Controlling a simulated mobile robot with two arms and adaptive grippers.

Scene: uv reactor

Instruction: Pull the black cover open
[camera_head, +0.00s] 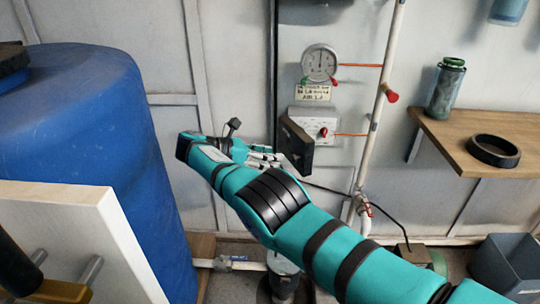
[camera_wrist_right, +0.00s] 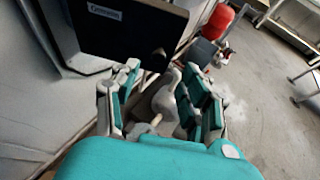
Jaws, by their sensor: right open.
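The black cover (camera_head: 297,146) is a dark flat panel at the lower left of a white wall box (camera_head: 312,121) with a red knob. It stands out at an angle from the wall, and part of the box's face shows. In the right wrist view the cover (camera_wrist_right: 125,35) is at the top, with a small pale label. My right gripper (camera_head: 264,156) is just left of the cover in the head view. Its fingers (camera_wrist_right: 160,92) are apart and empty, just below the cover's lower edge in the wrist view. Whether they touch it is unclear.
A round gauge (camera_head: 320,63) is above the box. A pale pipe (camera_head: 380,100) with a red valve runs down right of it. A large blue barrel (camera_head: 100,150) fills the left. A wooden shelf (camera_head: 450,140) holds a jar (camera_head: 446,90) and a black ring (camera_head: 493,151).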

